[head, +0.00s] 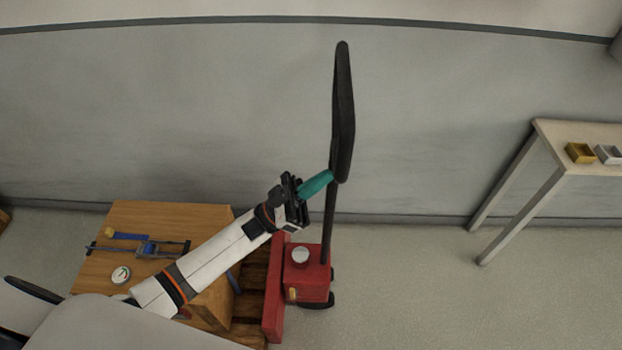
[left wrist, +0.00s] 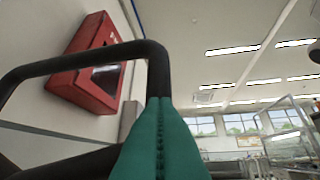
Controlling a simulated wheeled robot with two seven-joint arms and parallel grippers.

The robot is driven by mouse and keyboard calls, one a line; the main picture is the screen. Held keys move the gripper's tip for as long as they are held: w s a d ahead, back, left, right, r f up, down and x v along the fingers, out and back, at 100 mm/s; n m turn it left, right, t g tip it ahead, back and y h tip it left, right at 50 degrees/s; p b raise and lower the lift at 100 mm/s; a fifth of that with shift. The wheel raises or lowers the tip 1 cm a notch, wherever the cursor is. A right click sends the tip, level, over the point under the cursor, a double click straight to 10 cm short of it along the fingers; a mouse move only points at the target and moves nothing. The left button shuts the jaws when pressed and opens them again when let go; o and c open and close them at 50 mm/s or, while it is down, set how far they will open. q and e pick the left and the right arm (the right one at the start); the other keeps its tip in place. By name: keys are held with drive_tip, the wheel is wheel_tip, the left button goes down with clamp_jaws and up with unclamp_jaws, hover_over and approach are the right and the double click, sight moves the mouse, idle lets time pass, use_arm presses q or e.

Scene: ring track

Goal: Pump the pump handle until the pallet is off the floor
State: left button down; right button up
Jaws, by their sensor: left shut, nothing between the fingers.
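The black pump handle (head: 343,110) is a tall loop standing nearly upright on a dark shaft above the red pump unit (head: 308,276). My left gripper (head: 328,178) has teal fingers that are shut, with nothing between them. Its tips are at the lower end of the loop; I cannot tell whether they touch it. In the left wrist view the black handle (left wrist: 92,58) bends across behind the closed teal fingers (left wrist: 159,102). The wooden pallet (head: 248,308) is partly hidden by my left arm and the load, and its gap to the floor cannot be made out. My right gripper is not seen.
A wooden crate (head: 140,215) with a blue clamp (head: 150,248) and a round gauge (head: 121,274) stands by the pump. A pale table (head: 575,133) with small trays is at right. Floor (head: 410,290) right of the pump is clear. A red wall cabinet (left wrist: 75,82) shows in the wrist view.

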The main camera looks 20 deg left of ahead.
use_arm(q)
drive_tip(key=w+d+f+g+y+b, duration=0.1)
drive_tip(key=w+d+f+b, duration=0.1)
drive_tip(key=d, duration=0.9)
drive_tip(key=w+d+f+m+g+y+b, duration=0.1)
drive_tip(key=w+d+f+y+b, duration=0.1)
drive_tip(key=d, duration=0.8)
drive_tip(key=w+d+f+g+y+b, duration=0.1)
drive_tip(key=w+d, duration=0.4)
drive_tip(key=d, duration=0.6)
wheel_tip(320, 180, down, 2)
drive_tip(key=shift+w+d+f+m+g+y+b, duration=0.15)
drive_tip(key=shift+d+m+g+y+b, duration=0.15)
drive_tip(key=shift+b, duration=0.6)
